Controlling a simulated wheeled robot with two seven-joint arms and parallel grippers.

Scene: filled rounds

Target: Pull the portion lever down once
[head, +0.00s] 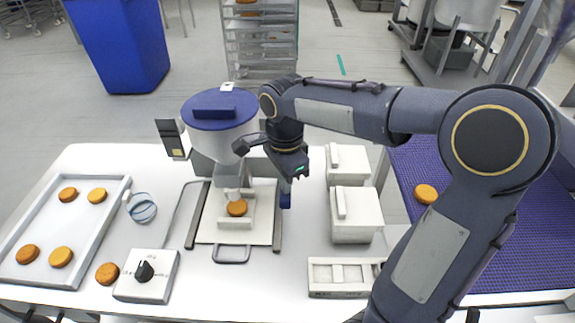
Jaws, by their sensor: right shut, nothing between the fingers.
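The filling machine has a white hopper (218,138) with a dark blue lid and a nozzle below it. A blue handle (286,198), which looks like the portion lever's grip, hangs at the machine's right side. My right gripper (290,177) is shut and empty, right at the top of this handle; whether they touch I cannot tell. The gripper and wrist hide the lever's upper part. A brown round (237,208) sits in the holder under the nozzle. My left gripper is not in view.
A tray (126,190) with several rounds lies at left. A knob box (147,276), a loose round (107,273) and a glass-like cup (142,208) are near it. White boxes (357,228) stand right of the machine. A blue conveyor (500,220) lies beyond my right arm.

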